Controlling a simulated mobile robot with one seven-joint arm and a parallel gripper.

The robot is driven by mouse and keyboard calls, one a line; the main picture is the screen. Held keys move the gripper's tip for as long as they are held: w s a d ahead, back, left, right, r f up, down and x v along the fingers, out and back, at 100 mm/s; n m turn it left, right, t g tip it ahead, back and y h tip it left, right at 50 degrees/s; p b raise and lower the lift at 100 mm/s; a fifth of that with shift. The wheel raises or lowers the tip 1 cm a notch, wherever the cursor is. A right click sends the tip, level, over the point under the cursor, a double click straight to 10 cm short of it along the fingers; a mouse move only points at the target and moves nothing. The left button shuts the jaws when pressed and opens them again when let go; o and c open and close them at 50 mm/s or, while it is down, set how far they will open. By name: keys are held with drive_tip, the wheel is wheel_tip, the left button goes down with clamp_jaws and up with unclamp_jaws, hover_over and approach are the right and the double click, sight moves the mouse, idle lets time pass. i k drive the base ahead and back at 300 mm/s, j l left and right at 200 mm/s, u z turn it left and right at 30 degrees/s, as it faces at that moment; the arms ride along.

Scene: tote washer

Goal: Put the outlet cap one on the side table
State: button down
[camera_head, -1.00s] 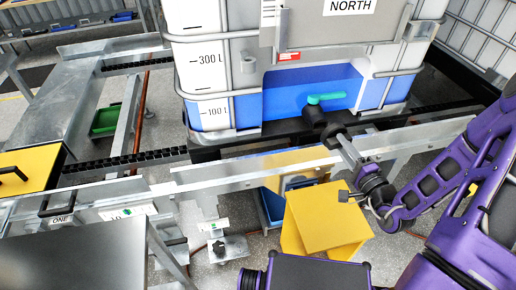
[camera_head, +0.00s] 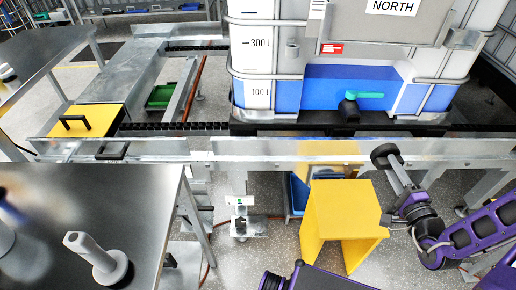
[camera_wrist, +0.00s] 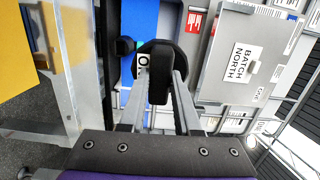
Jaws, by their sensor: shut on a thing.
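My gripper (camera_head: 392,168) is shut on the outlet cap (camera_head: 384,151), a round black disc with a raised grip bar. In the wrist view the cap (camera_wrist: 158,50) sits at the ends of the two fingers, its bar between them. The cap is in the air near the rail, apart from the black outlet with a teal handle (camera_head: 349,107) on the white and blue tank (camera_head: 272,55). A dark steel table (camera_head: 60,205) stands at the lower left. Another steel table (camera_head: 45,50) stands at the upper left; I cannot tell which is the side table.
A white flanged part (camera_head: 100,260) stands on the near table, with another pale part at its left edge. The near table's middle is clear. A steel rail (camera_head: 300,150) runs between me and the tank. A yellow stand (camera_head: 340,210) is on the floor before me.

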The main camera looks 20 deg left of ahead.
sight(51, 266)
drive_tip(key=k+l, duration=0.4)
drive_tip(key=k, duration=0.15)
drive_tip(key=k+u, duration=0.1)
drive_tip(key=k, duration=0.55)
drive_tip(key=k+j+u, duration=0.1)
drive_tip(key=k+j, duration=0.5)
drive_tip(key=j, duration=0.15)
drive_tip(key=k+j, duration=0.15)
drive_tip(key=j, duration=0.15)
drive_tip(key=j+u, duration=0.1)
drive_tip(key=j, duration=0.65)
drive_tip(key=i+j, duration=0.2)
drive_tip(key=j, duration=0.2)
drive_tip(key=i+j, duration=0.15)
drive_tip(key=j, duration=0.25)
drive_tip(key=i+j, duration=0.2)
drive_tip(key=j, duration=0.2)
drive_tip(key=u, duration=0.05)
